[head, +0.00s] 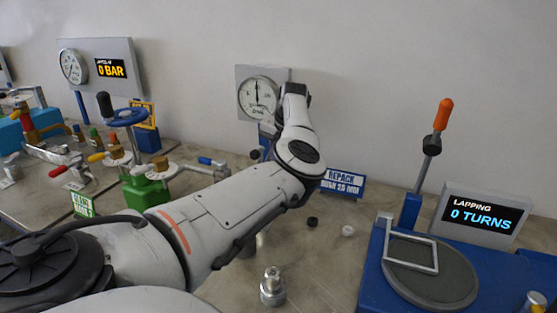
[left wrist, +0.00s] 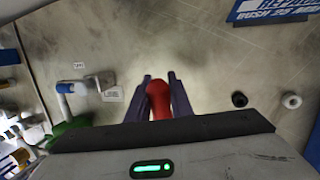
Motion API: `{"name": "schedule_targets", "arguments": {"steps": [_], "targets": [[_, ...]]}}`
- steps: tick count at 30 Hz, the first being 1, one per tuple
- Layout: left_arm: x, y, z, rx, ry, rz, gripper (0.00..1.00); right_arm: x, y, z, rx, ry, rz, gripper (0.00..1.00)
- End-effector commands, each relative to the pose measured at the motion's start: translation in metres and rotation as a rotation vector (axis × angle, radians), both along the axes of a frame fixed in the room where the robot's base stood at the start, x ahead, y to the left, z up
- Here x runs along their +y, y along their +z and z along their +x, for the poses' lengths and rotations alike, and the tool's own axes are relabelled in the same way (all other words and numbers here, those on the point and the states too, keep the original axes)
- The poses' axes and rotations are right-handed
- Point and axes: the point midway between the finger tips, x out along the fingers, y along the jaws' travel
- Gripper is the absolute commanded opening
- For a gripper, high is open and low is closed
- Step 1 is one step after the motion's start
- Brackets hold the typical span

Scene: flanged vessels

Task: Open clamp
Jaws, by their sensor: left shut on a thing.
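In the left wrist view my left gripper (left wrist: 160,78) has its two dark fingers on either side of a red rounded handle (left wrist: 159,101) and is shut on it. The body that the red handle belongs to is hidden below my wrist housing. In the head view my left arm reaches across the middle of the bench and hides its own fingers and the held handle. A clamp-like fitting with a blue-tipped lever (head: 206,161) stands left of the arm; a blue-tipped piece (left wrist: 66,88) also shows in the left wrist view. My right gripper is not in view.
A green vessel with a blue handwheel (head: 126,117) and several levers stand at left. A dial gauge (head: 259,97) and a blue REPACK sign (head: 342,184) are at the back. A blue lapping station (head: 375,285) stands at right. A metal fitting (head: 272,287) stands in front.

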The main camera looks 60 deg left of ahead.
Motion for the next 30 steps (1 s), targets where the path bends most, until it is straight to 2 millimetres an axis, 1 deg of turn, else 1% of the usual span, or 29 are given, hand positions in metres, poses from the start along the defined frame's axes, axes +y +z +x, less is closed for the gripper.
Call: {"name": "schedule_targets", "arguments": {"steps": [1,2,4,5,13,17,20,27,30], "targets": [[-0.002,-0.005,-0.001,0.008,-0.003,-0.007,0.0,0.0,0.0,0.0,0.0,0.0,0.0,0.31],[-0.002,-0.005,-0.001,0.009,-0.002,-0.008,0.24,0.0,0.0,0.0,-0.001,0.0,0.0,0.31],[-0.002,-0.004,-0.001,0.008,-0.002,-0.007,0.36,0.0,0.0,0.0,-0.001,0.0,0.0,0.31],[-0.002,-0.004,-0.001,0.007,-0.002,-0.007,0.38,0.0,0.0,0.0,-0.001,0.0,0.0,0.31],[-0.001,-0.001,0.0,0.004,0.0,-0.003,0.38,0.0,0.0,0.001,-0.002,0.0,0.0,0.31],[-0.004,0.007,0.0,0.002,0.001,-0.002,0.38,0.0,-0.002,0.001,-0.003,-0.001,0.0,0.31],[-0.009,0.023,0.001,-0.001,0.001,-0.002,0.38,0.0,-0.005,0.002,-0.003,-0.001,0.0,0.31],[-0.024,0.068,0.001,0.0,0.0,-0.002,0.38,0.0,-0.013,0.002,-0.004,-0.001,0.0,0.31],[-0.028,0.082,0.001,0.002,-0.001,-0.003,0.38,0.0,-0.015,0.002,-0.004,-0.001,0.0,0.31]]}}
